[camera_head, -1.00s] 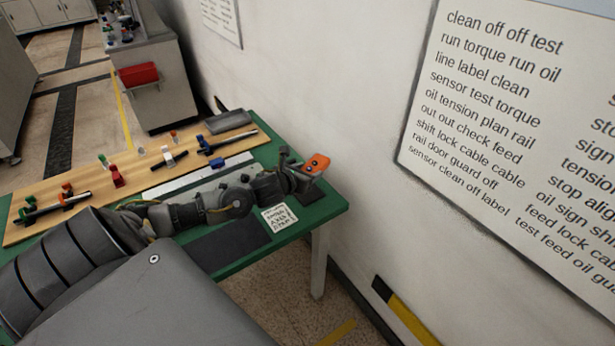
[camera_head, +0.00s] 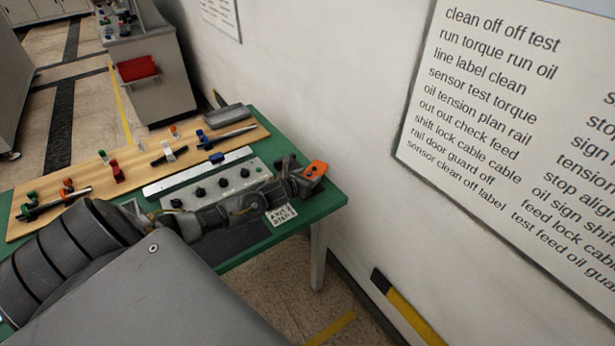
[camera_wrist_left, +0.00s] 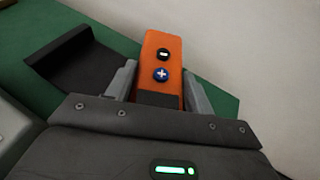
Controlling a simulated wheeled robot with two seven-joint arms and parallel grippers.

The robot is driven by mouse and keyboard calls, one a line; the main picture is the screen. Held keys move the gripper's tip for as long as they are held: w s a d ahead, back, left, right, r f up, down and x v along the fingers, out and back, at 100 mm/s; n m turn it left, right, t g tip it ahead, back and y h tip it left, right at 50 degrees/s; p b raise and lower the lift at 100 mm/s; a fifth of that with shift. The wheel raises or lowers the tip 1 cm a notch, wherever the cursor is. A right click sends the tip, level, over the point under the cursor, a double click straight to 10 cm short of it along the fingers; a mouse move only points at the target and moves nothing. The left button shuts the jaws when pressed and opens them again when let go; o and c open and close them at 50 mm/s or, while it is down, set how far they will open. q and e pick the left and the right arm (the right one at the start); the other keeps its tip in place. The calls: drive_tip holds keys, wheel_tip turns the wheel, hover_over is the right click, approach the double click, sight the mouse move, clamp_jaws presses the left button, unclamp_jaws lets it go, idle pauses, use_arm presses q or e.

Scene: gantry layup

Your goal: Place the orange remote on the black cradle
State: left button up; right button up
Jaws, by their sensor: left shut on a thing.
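The orange remote (camera_head: 316,168) has a dark lower end and two buttons, one black with a minus and one blue with a plus. My left gripper (camera_head: 301,178) is shut on it near the right end of the green table. In the left wrist view the remote (camera_wrist_left: 162,62) stands between the two fingers of the gripper (camera_wrist_left: 157,90). The black cradle (camera_wrist_left: 82,66) lies left of the remote in that view, on the green surface, apart from it. In the head view my left arm hides most of the cradle. My right gripper is not in view.
The green table (camera_head: 322,205) ends just right of the gripper, close to the wall. A grey panel with black knobs (camera_head: 222,182), a white label card (camera_head: 282,214) and a wooden board (camera_head: 92,184) with clips and rods lie on the table.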

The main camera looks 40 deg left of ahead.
use_arm(q)
drive_tip(key=o, duration=0.8)
drive_tip(key=shift+f, duration=0.15)
drive_tip(key=o, duration=0.4)
drive_tip(key=shift+o, duration=0.2)
drive_tip(key=shift+r, duration=0.3)
drive_tip(key=shift+s, duration=0.35)
drive_tip(key=b+v, duration=0.1)
drive_tip(key=v, duration=1)
drive_tip(key=shift+s+r, duration=0.1)
drive_tip(key=shift+s, duration=0.05)
